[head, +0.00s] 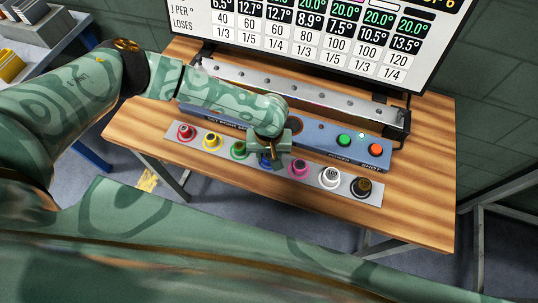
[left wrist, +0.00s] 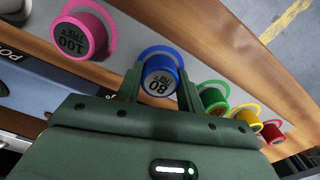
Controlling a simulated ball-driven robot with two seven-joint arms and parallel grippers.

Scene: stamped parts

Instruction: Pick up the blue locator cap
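The blue locator cap (left wrist: 160,77), marked 80, stands in its blue ring in the left wrist view, between pink and green caps. In the head view the blue cap (head: 266,161) is mostly hidden under my left gripper (head: 268,160), which reaches down over the row. In the left wrist view my left gripper's two fingers (left wrist: 160,86) lie on either side of the blue cap, close to its walls. I cannot tell whether they press on it. My right gripper is not in view.
Pink (head: 299,168) and green (head: 238,150) caps are close neighbours. Yellow (head: 212,141), red (head: 186,132), white (head: 330,178) and black (head: 361,187) caps share the grey strip (head: 315,183). Behind is a blue panel with a green button (head: 344,140). The wooden table's (head: 425,200) front right is clear.

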